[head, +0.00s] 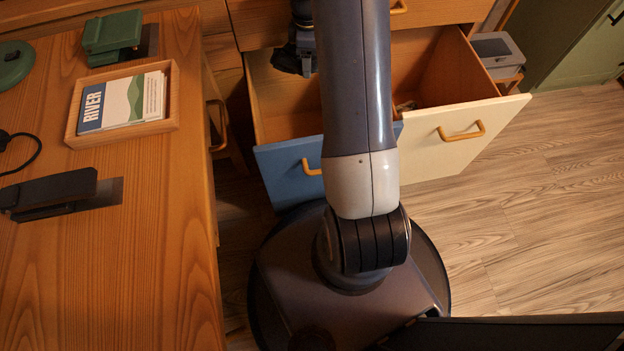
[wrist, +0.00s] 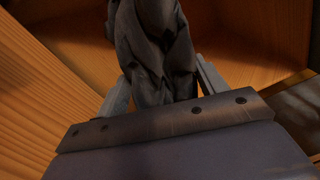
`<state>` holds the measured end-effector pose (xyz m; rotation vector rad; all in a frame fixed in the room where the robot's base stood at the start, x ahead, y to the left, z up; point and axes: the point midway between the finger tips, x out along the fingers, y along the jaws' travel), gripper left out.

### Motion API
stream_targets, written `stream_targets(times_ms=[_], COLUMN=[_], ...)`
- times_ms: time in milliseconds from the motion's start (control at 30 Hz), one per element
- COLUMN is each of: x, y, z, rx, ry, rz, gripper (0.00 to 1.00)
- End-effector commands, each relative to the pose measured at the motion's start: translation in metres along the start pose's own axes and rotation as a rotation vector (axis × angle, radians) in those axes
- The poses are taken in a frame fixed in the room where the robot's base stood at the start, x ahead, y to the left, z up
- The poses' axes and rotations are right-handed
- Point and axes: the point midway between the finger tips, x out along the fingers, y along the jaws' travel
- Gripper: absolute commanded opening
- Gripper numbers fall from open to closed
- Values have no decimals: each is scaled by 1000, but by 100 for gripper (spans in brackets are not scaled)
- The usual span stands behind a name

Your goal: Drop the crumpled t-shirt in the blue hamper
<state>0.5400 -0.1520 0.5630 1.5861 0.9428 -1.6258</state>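The crumpled t-shirt (wrist: 155,45) is a dark grey bundle in the wrist view. It sits between the two fingers of my gripper (wrist: 163,88), which look closed on its sides. In the head view my gripper (head: 298,50) is over the open blue-fronted drawer, left of my upright arm link, with dark material at its end. I cannot tell shirt from gripper there. No blue hamper shows in either view.
Two drawers stand open, one with a blue front (head: 290,170), one with a cream front (head: 455,140). A wooden desk (head: 150,240) at left holds a tray (head: 171,115) of papers and a black stapler (head: 50,192). A grey device (head: 497,55) stands back right. Right floor is clear.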

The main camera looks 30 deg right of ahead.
Motion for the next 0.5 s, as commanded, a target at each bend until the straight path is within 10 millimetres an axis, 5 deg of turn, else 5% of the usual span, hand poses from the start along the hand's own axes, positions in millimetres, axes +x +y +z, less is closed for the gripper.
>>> stream_targets(times_ms=[267, 500], x=[0, -1], y=[0, 0], z=[0, 0], rx=[0, 0], ry=[0, 0], rz=[0, 1], gripper=[90, 91])
